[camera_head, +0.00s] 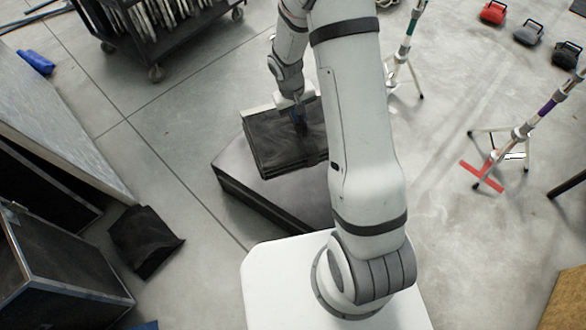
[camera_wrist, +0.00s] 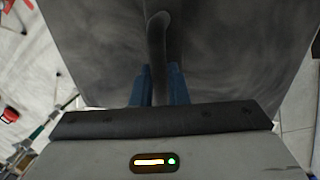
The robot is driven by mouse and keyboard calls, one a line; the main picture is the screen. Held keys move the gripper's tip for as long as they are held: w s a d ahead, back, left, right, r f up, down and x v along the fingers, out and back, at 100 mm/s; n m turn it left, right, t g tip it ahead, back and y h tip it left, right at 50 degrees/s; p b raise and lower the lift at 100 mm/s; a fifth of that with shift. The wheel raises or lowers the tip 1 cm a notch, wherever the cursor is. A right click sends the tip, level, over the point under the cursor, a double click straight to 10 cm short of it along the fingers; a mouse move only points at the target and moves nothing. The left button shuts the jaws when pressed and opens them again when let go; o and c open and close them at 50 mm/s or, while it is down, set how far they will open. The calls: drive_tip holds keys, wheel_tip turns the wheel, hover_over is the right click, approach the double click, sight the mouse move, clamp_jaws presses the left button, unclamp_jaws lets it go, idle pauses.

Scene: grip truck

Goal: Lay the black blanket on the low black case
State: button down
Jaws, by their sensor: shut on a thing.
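The black blanket (camera_head: 272,145) is a dark folded rectangle with layered edges, over the far part of the low black case (camera_head: 265,188). I cannot tell whether it rests on the case or hangs just above it. My gripper (camera_head: 300,127) points down at the blanket's middle. In the wrist view, the blue fingers of my gripper (camera_wrist: 159,78) are shut on a raised fold of the blanket (camera_wrist: 220,55), which fills most of that view. The case's near top and dark front side show, but my arm hides its right part.
A black cloth-like item (camera_head: 144,240) lies on the floor at left, near an open dark case (camera_head: 50,265). A cart (camera_head: 165,38) stands behind. Stands with tripod feet (camera_head: 498,160) are at right.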

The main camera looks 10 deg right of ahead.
drive_tip(key=w+d+f+n+b, duration=0.1)
drive_tip(key=w+f+n+b, duration=0.2)
drive_tip(key=f+b, duration=0.9)
drive_tip(key=w+d+f+n+t+b, duration=0.1)
drive_tip(key=w+f+n+b, duration=0.3)
drive_tip(key=f+b, duration=0.7)
wheel_tip(320, 180, down, 10)
drive_tip(key=shift+w+y+b, duration=0.3)
drive_tip(key=shift+w+b, duration=0.1)
drive_tip(key=shift+w, duration=0.1)
drive_tip(key=shift+f, duration=0.15)
drive_tip(key=c, duration=1.4)
unclamp_jaws()
drive_tip(key=shift+s, duration=0.1)
